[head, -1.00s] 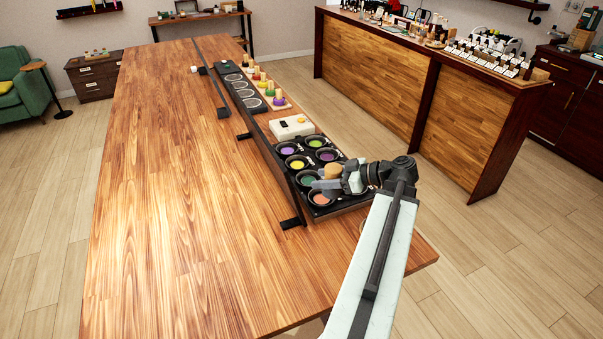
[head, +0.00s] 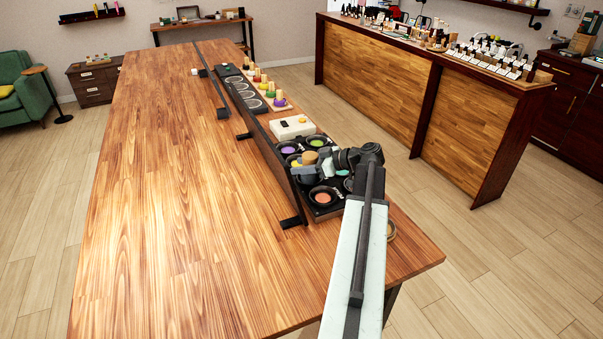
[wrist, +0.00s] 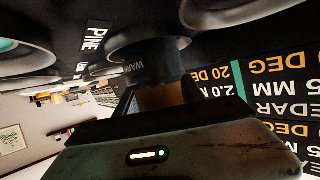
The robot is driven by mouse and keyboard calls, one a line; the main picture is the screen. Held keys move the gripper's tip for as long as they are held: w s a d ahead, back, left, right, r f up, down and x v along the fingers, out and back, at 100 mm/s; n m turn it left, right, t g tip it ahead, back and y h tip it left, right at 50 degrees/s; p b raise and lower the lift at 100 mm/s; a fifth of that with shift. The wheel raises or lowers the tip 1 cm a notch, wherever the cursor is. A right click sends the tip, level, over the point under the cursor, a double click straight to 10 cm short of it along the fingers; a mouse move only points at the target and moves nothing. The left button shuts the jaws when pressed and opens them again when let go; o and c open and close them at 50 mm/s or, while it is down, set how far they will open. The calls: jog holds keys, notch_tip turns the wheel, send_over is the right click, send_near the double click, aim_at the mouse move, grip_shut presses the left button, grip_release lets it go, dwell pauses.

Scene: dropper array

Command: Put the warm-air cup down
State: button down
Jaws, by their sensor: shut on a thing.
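The warm-air cup is a dark cup with a tan, cork-like part; in the wrist view its dark rim (wrist: 148,62) carries lettering that begins "WAR". In the head view the cup (head: 303,172) is over the black cup tray (head: 341,206), near its middle. My gripper (head: 316,166) is shut on the cup, and the gripper body fills the bottom of the wrist view. I cannot tell whether the cup's base touches the tray. The gripper and cup hide part of the tray's wells.
An orange-filled well (head: 323,197) is at the tray's near end. Purple (head: 288,150) and green (head: 317,142) wells lie beyond. A white box (head: 292,127) stands behind the tray. A low black panel (head: 270,152) runs along its left side. The wooden tabletop (head: 170,220) to the left is clear.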

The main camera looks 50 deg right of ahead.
jog(key=c, duration=0.7)
grip_release()
jog(key=shift+f, duration=0.1)
jog(key=shift+r+p, duration=0.25)
jog(key=shift+p, duration=0.05)
jog(key=p+v, duration=0.4)
jog(key=v, duration=0.7)
jog(key=shift+s+r, duration=0.2)
jog(key=shift+s+d, duration=0.15)
jog(key=shift+s, duration=0.15)
